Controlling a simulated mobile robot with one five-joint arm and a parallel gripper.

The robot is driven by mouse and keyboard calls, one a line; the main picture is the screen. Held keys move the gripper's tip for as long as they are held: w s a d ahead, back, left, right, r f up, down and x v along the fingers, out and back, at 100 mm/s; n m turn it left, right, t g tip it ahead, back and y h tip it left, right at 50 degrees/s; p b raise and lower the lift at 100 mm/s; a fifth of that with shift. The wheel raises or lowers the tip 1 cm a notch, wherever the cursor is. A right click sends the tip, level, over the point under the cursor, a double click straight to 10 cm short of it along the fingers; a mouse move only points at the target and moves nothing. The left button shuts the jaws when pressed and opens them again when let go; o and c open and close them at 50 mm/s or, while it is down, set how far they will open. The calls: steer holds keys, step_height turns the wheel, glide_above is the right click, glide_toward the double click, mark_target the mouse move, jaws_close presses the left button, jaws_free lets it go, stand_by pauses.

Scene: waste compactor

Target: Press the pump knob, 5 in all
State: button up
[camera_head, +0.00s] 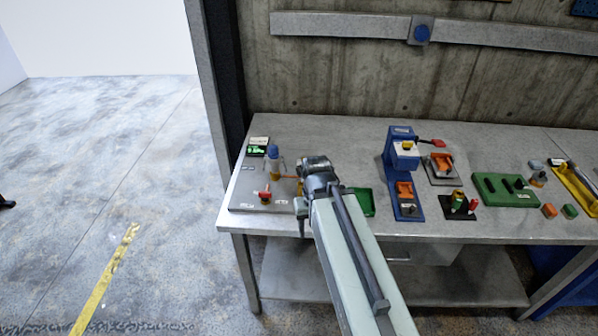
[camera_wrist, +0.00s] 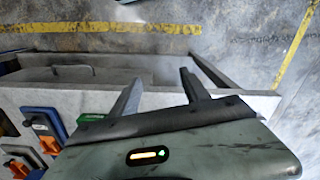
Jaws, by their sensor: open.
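A grey panel (camera_head: 240,197) lies at the left end of the workbench. A red knob (camera_head: 264,194) on a yellow base sits nearer the front. I cannot tell for certain which one is the pump knob. My gripper (camera_head: 310,185) is at the right edge of the panel, right of both and apart from them as far as I can see. In the wrist view my gripper (camera_wrist: 161,76) has its two fingers spread, with nothing between them. My arm hides part of the bench.
A green display (camera_head: 257,149) is at the panel's back left. Right of my arm are a green tray (camera_head: 365,202), a blue press-like stand (camera_head: 402,150) and a green block (camera_head: 500,188). A concrete wall (camera_head: 400,75) stands behind; open floor (camera_head: 120,180) lies left.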

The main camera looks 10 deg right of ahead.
steer(key=c, duration=1)
steer(key=shift+d, duration=0.1)
stand_by(0.7)
